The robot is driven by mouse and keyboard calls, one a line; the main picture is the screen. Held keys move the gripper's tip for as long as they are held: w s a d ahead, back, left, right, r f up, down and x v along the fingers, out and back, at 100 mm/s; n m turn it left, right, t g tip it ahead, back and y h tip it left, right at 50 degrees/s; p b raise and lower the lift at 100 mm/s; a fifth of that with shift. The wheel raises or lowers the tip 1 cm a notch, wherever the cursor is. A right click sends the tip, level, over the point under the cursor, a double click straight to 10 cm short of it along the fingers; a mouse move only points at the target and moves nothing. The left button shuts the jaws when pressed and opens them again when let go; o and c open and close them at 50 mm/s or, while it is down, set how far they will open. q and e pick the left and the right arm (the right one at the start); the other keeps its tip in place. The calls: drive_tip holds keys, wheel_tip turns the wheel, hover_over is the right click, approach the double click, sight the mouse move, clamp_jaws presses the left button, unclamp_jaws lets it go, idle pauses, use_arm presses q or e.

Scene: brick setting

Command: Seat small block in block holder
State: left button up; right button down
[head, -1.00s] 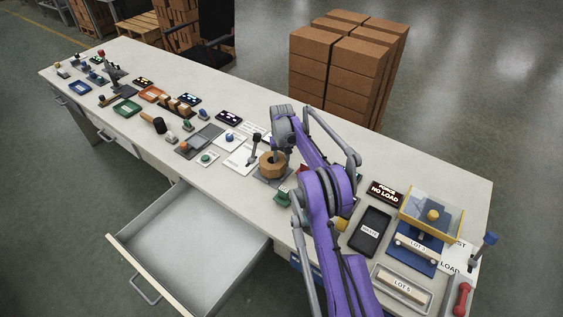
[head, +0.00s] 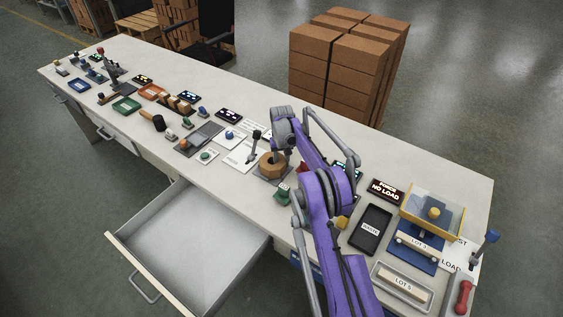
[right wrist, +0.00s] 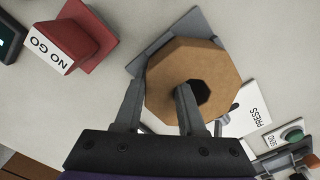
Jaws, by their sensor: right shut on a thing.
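A tan octagonal block (head: 271,165) with a round dark hole is at a grey square plate (head: 258,176) in the middle of the bench. In the right wrist view the block (right wrist: 175,75) sits over the grey plate (right wrist: 146,58); I cannot tell whether it touches it. My right gripper (right wrist: 160,105) is shut on the block's near wall, one finger at the hole and one outside. In the head view its fingers are mostly hidden by the purple arm. A rack with several small brown blocks (head: 176,103) stands farther left. Which thing is the holder is not clear. My left gripper is not in view.
A red NO GO block (right wrist: 78,38) is left of the plate in the wrist view. A black-knobbed lever (head: 255,146) stands close by. A yellow-framed guard (head: 437,210) and black tray (head: 370,229) are at right. An open drawer (head: 190,240) juts out in front.

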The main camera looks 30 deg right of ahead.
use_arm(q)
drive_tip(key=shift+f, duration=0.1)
use_arm(e)
drive_tip(key=shift+f, duration=0.2)
drive_tip(key=shift+c, duration=2.1)
unclamp_jaws()
drive_tip(key=shift+r, duration=0.1)
drive_tip(key=shift+r+p, duration=1.3)
drive_tip(key=shift+r, duration=2.55)
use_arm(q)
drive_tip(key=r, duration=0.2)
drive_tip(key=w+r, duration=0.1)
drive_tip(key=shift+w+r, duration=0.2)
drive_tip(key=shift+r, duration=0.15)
